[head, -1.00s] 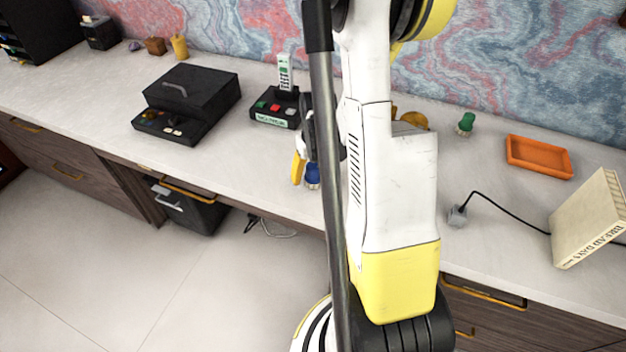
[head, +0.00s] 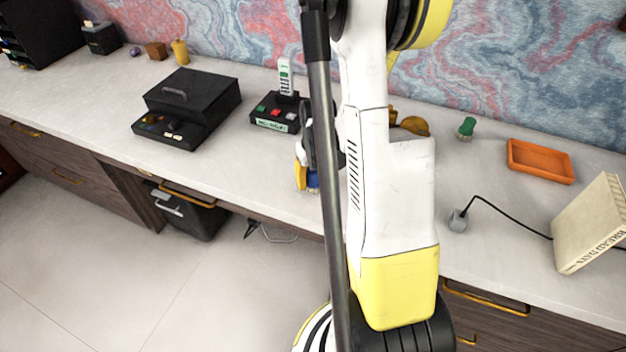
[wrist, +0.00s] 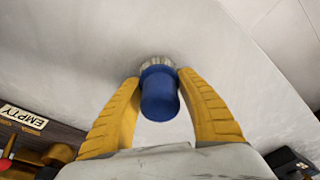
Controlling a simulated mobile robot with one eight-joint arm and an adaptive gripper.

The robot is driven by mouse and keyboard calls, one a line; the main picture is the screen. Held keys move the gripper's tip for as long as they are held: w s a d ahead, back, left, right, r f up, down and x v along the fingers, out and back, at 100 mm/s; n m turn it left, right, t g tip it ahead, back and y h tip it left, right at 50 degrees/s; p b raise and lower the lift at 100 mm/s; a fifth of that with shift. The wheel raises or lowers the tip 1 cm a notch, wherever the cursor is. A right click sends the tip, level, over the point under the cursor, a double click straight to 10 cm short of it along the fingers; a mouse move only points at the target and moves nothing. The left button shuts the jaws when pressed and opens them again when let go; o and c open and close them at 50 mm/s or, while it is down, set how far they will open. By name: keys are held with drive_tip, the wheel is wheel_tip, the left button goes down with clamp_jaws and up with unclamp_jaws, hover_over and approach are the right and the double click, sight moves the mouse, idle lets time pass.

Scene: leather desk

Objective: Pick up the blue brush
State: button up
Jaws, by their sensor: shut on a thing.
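The blue brush (wrist: 159,95) is between the two yellow fingers of my gripper (wrist: 158,82) in the wrist view. Both fingertips touch its sides near the pale bristle end. My gripper is shut on it. In the head view the blue brush (head: 313,181) shows only in part, low beside a yellow finger of my gripper (head: 303,176). My arm hides the rest. I cannot tell whether the bristles touch the desk.
A black phone base with coloured buttons (head: 275,113) stands behind my gripper. A black box (head: 190,105) is to the left. A green brush (head: 467,128), an orange tray (head: 540,161), a grey plug (head: 457,221) and a book (head: 588,228) are to the right. The desk's front edge is near.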

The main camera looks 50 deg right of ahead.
wheel_tip(320, 180, up, 4)
drive_tip(key=shift+r+p, duration=0.1)
drive_tip(key=shift+p, duration=1)
drive_tip(key=s+d+r+p, duration=0.4)
drive_tip(key=s+d+r, duration=0.2)
drive_tip(key=s+d, duration=0.2)
drive_tip(key=shift+s+r, duration=0.2)
drive_tip(key=shift+r, duration=0.05)
drive_tip(key=shift+d, duration=0.1)
drive_tip(key=o, duration=0.5)
drive_tip(key=shift+c, duration=0.2)
drive_tip(key=c, duration=0.3)
